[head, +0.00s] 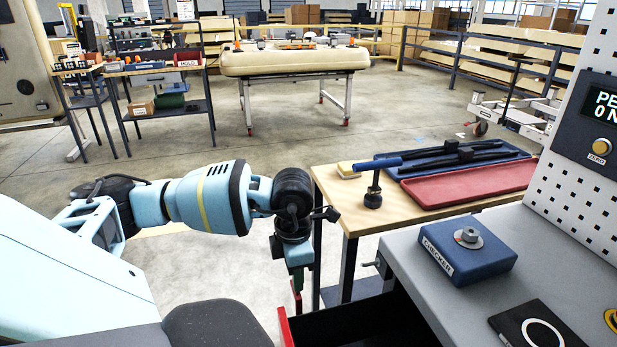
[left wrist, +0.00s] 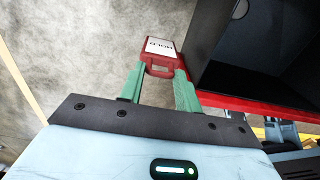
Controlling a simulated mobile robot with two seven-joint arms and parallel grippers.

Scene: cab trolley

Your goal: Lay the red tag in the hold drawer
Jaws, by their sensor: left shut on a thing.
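The red tag (left wrist: 160,58) with a white label reading HOLD is clamped between the green fingertips of my left gripper (left wrist: 158,75). In the head view the left gripper (head: 299,268) points down, and a thin red piece of the tag (head: 297,300) shows below it. The hold drawer (head: 365,325) is open under the grey bench, with a red front edge (head: 286,326) and a dark inside. In the left wrist view the drawer's red edge (left wrist: 255,106) lies right of the tag. The tag appears outside that edge, not over the dark inside. My right gripper is not in view.
A blue CHECKER block (head: 467,250) and a black card (head: 538,325) sit on the grey bench. Floor left of the table is open.

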